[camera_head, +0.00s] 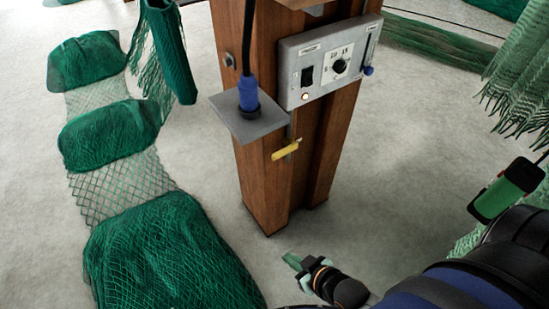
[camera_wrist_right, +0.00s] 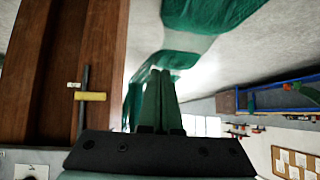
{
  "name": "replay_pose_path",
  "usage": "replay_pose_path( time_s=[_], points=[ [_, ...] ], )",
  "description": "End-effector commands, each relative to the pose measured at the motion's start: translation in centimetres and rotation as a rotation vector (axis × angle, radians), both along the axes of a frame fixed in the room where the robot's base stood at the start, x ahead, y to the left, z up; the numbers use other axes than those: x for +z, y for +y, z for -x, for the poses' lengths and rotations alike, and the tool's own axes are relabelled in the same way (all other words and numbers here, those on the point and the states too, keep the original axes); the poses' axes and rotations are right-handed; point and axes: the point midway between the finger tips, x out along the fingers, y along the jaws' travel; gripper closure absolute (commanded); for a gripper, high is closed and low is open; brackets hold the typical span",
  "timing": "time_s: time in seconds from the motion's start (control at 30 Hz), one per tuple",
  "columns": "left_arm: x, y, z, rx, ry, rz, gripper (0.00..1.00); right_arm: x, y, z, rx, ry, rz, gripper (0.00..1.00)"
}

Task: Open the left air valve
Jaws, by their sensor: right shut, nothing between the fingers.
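A small air valve with a yellow handle (camera_head: 286,149) sits on the front of the wooden post, below the grey shelf plate. The handle lies crosswise to a thin grey pipe (camera_wrist_right: 83,105). The yellow handle also shows in the right wrist view (camera_wrist_right: 90,96), left of my fingers. My right gripper (camera_head: 292,260) is low in front of the post, below the valve and apart from it. Its green fingers (camera_wrist_right: 158,85) are shut together with nothing between them. My left gripper is not in view.
The wooden post (camera_head: 262,185) carries a control panel (camera_head: 325,65) and a shelf plate (camera_head: 245,122) with a blue connector and black cable. Green nets (camera_head: 160,262) lie on the left floor; more netting hangs at right (camera_head: 520,85).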

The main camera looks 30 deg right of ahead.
Motion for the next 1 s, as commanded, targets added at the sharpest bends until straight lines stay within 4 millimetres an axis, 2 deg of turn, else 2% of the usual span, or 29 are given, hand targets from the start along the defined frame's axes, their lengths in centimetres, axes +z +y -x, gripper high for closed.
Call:
replay_pose_path(
  time_s=[0.3,0.37,0.47,0.57,0.73,0.87,1.0],
  points=[
    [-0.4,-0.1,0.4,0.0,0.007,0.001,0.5,-0.5,0.0,0.2,0.005,0.003,0.007,1.0],
    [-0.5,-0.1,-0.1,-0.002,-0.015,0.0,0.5,-0.9,-0.4,-0.3,0.022,-0.02,0.039,1.0],
    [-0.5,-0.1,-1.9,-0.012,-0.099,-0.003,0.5,-2.4,-1.8,-2.3,0.082,-0.105,0.162,1.0],
    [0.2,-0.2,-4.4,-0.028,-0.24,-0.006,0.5,-4.3,-4.0,-5.4,0.183,-0.24,0.385,1.0],
    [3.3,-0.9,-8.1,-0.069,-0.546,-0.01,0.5,-6.6,-8.0,-10.9,0.38,-0.476,0.914,1.0],
    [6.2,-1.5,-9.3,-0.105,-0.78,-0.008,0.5,-7.8,-10.4,-14.3,0.509,-0.601,1.351,1.0],
    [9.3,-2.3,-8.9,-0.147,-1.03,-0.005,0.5,-9.1,-12.3,-17.1,0.621,-0.674,1.839,1.0]
  ],
)
